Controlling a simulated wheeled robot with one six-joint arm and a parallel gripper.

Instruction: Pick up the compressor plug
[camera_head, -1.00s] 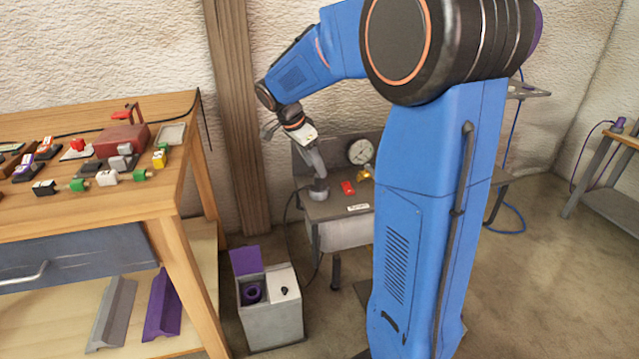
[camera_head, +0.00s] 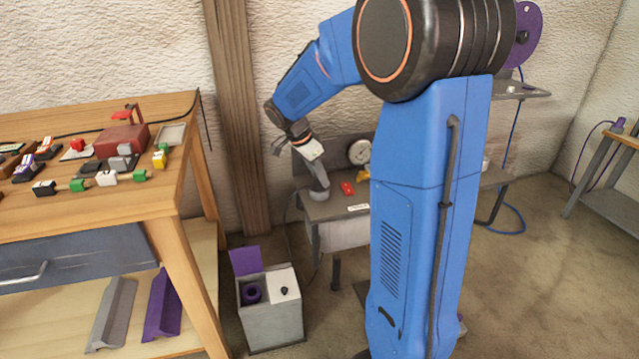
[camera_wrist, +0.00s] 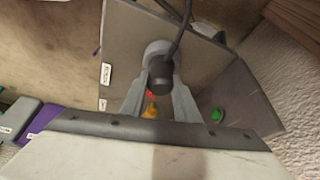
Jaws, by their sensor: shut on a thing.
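The compressor plug (camera_wrist: 160,76) is black, with a dark cable running up from it in the wrist view. My gripper (camera_wrist: 160,82) has its two grey fingers on either side of the plug and is shut on it. A round grey fitting (camera_wrist: 158,50) is right behind the plug; I cannot tell whether the plug still sits in it. In the head view my gripper (camera_head: 318,180) points down at the left end of the grey bench (camera_head: 330,209), close above a grey round base (camera_head: 318,194). The plug itself is not clear in the head view.
A red part (camera_head: 348,188), a yellow part (camera_head: 363,174) and a dial gauge (camera_head: 360,152) are on the bench, right of my gripper. A grey bin with a purple lid (camera_head: 270,310) stands on the floor. A wooden workbench (camera_head: 185,190) with several small parts is at left.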

